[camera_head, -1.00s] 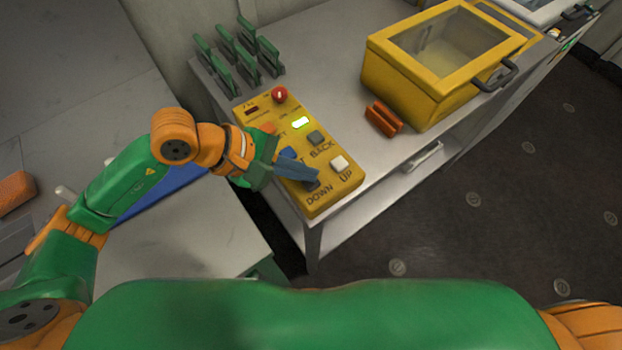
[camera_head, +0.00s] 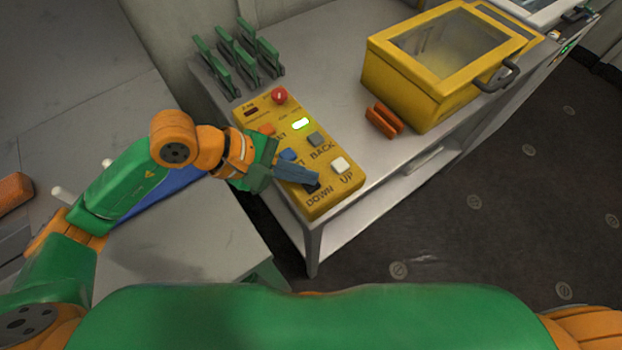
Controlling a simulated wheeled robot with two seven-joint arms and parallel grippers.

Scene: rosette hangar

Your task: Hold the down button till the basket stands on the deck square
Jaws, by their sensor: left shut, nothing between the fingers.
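The yellow control box (camera_head: 332,200) lies on the metal bench, with labels DOWN, UP and BACK. The dark down button (camera_head: 313,188) is at its near end, partly hidden by my fingers. My left gripper (camera_head: 316,181) is shut and empty, its blue-grey fingertips at the down button. I cannot tell how far the button is pressed. The white up button (camera_head: 341,165) is just right of the fingertips, uncovered. The basket and the deck square are not in view. My right gripper is not in view.
Green clips (camera_head: 238,55), an orange block (camera_head: 384,121) and a yellow windowed case (camera_head: 415,85) stand on the bench (camera_head: 345,105).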

